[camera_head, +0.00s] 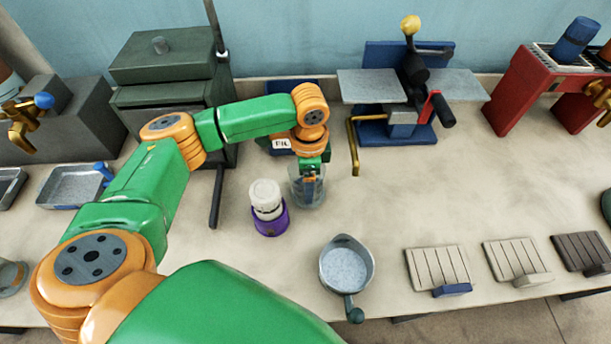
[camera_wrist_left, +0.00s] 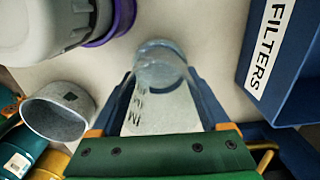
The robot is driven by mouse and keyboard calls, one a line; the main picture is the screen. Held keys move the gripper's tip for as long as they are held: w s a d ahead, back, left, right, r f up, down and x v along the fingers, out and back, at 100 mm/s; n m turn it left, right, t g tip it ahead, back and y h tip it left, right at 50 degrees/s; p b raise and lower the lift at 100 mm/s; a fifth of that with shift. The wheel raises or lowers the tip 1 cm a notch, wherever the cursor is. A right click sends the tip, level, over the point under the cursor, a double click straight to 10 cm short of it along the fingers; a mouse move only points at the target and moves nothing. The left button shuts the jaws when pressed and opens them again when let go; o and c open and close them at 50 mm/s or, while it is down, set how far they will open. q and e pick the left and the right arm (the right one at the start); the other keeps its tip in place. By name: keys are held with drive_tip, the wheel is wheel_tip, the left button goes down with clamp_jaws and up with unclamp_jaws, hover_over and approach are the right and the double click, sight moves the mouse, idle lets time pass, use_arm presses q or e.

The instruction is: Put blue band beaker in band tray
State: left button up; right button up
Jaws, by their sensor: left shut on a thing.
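A clear glass beaker (camera_head: 308,196) is upright near the middle of the bench. It also shows in the left wrist view (camera_wrist_left: 165,105), with dark markings on its side and a bluish round end. My left gripper (camera_head: 310,177) is shut on it from above; its fingers (camera_wrist_left: 168,112) sit on either side of the glass. I cannot make out a blue band clearly, nor whether the beaker touches the bench. A slatted tray with a blue front block (camera_head: 438,268) lies at the front right. My right gripper is not in view.
A white-topped jar with a purple base (camera_head: 270,218) stands just left of the beaker. A grey pan (camera_head: 346,266) lies in front. A blue FILTERS box (camera_wrist_left: 283,60) is close behind. Beige-block (camera_head: 516,262) and dark-block (camera_head: 583,252) trays lie further right. Bench right of the beaker is clear.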

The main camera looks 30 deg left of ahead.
use_arm(q)
drive_tip(key=shift+f, duration=0.45)
drive_tip(key=o, duration=1.3)
drive_tip(key=shift+f, duration=0.1)
drive_tip(key=shift+c, duration=0.2)
